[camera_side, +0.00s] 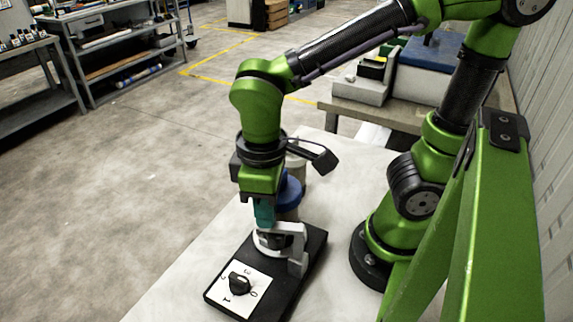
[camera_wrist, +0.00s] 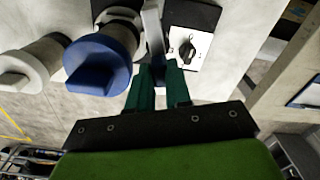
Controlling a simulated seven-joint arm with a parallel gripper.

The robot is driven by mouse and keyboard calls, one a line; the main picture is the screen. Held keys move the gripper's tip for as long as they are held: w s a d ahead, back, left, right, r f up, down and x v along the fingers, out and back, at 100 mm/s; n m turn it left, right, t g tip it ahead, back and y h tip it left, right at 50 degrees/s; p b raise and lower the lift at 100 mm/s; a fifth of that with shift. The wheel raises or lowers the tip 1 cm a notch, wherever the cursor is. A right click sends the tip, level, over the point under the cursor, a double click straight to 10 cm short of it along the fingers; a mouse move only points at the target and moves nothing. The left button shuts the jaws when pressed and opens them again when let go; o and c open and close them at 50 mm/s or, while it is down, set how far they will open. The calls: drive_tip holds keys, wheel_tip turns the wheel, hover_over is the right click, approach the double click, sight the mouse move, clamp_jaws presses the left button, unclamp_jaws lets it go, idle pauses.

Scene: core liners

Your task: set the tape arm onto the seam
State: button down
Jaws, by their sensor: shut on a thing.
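My gripper (camera_side: 264,222) points down with teal fingers, and its fingers (camera_wrist: 158,72) show in the wrist view. It is shut on the grey tape arm (camera_side: 287,229), whose bar runs up between the fingers in the wrist view (camera_wrist: 153,28). The tape arm's post stands at the right of a black base (camera_side: 313,250). A pale ring-shaped part with a dark middle lies under the fingertips; fingers and arm partly cover it. A blue-capped liner (camera_side: 291,192) stands just behind my gripper; its cap is large in the wrist view (camera_wrist: 97,66). I cannot make out the seam.
A black dial knob (camera_side: 239,283) sits on a numbered white plate at the base's front. A pale-capped liner (camera_wrist: 35,66) stands left of the blue one in the wrist view. The pale table (camera_side: 200,280) is clear to the left of the base.

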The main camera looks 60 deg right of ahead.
drive_tip(key=c, duration=1)
unclamp_jaws()
drive_tip(key=shift+c, duration=0.2)
wheel_tip(320, 180, up, 17)
